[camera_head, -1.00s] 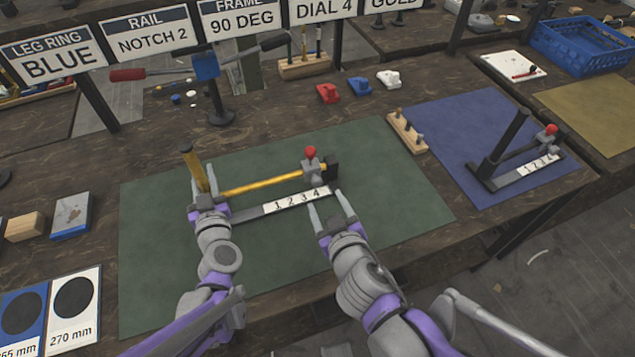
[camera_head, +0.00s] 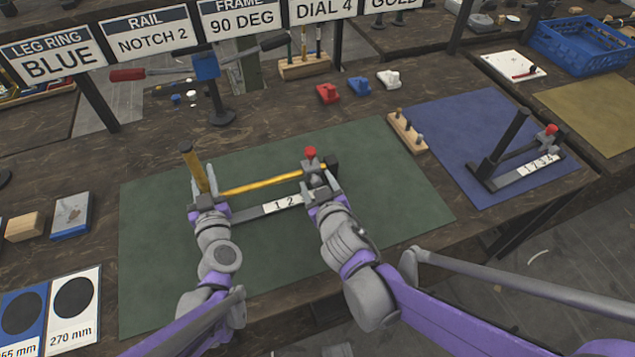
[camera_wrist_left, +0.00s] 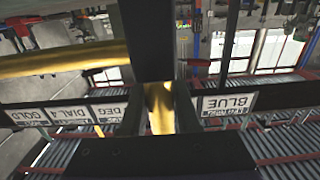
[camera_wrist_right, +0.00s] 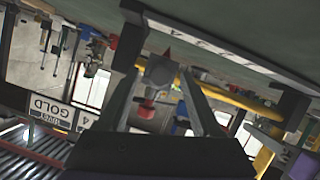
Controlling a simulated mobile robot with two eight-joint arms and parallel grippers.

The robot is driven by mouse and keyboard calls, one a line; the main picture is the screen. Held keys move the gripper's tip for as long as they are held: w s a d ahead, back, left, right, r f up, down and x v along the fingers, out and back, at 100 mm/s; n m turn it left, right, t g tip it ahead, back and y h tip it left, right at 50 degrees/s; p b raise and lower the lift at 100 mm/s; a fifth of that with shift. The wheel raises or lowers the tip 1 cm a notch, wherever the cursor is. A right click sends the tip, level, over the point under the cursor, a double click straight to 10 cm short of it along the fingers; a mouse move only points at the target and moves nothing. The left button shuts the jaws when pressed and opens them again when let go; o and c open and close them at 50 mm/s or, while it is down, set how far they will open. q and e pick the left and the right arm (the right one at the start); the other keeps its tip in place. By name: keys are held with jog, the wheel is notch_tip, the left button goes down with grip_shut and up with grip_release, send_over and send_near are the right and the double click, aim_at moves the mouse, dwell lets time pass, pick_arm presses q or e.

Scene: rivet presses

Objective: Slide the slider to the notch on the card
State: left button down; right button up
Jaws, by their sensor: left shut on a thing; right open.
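The card (camera_head: 152,37) reads "RAIL NOTCH 2". The grey slider with a red knob (camera_head: 310,153) is at the rail's right end, beside the black end piece. My left gripper (camera_head: 206,196) is shut on the gold post, which shows between its fingers in the left wrist view (camera_wrist_left: 160,108). My right gripper (camera_head: 321,187) is open, its fingers either side of the slider (camera_wrist_right: 160,70); contact is unclear.
The green mat (camera_head: 150,270) is clear around the press. A second press with a black post (camera_head: 502,140) stands on the blue mat at right. A wooden peg block (camera_head: 407,132) lies between the mats. Red, blue and white parts (camera_head: 359,86) lie behind.

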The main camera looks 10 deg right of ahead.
grip_shut()
dwell(1.4)
